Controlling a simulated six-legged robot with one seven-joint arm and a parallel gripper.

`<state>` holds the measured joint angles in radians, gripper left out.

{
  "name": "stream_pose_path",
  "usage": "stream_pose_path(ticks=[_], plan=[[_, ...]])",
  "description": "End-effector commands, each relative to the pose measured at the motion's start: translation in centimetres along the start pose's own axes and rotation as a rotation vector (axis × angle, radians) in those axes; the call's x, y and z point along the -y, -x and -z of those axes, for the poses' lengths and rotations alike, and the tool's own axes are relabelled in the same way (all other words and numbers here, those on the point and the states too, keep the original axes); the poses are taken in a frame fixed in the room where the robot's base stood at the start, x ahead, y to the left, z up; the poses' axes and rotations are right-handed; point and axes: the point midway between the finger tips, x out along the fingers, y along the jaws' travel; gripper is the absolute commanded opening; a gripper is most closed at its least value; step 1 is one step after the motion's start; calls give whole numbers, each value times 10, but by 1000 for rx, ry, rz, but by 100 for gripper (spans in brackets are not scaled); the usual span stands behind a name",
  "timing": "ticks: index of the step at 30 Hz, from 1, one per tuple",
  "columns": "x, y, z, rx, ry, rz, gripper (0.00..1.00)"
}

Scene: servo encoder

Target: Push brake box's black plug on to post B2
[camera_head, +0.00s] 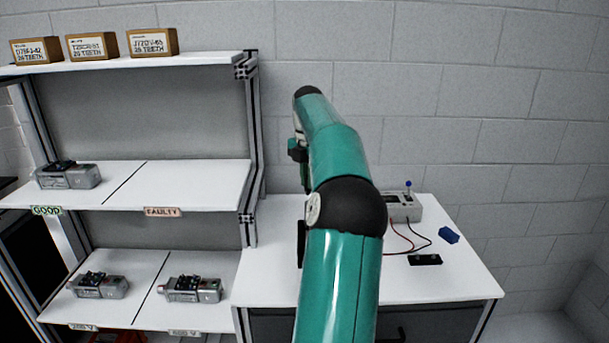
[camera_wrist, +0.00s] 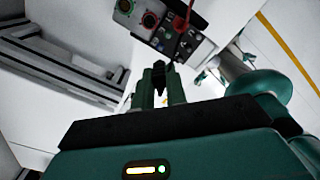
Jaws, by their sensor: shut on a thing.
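A grey box with a blue-tipped lever, probably the brake box (camera_head: 403,206), stands on the white bench, with a red and a black lead running from it. In the wrist view, my gripper (camera_wrist: 160,84) is shut on a small black piece, likely the black plug (camera_wrist: 159,68), just short of a dark terminal panel (camera_wrist: 171,38). A red lead (camera_wrist: 183,22) reaches that panel. I cannot read the post labels or pick out B2. A gap or contact between plug and panel cannot be told. In the head view my arm hides the gripper tips and the panel.
The white bench (camera_head: 462,275) holds a blue block (camera_head: 448,235) and a dark flat piece (camera_head: 425,259) at right. The shelf rack (camera_head: 220,185) at left holds several grey units. Red and green ringed fittings (camera_wrist: 124,5) lie beside the panel.

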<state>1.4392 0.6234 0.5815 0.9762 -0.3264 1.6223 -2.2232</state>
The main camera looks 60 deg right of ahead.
Motion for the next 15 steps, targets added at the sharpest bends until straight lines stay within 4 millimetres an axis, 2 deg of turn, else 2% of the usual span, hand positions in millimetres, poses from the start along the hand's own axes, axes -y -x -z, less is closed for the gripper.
stream_pose_path(ticks=[15], plan=[[-3, -33, 0, 0, -1, 1, 0]])
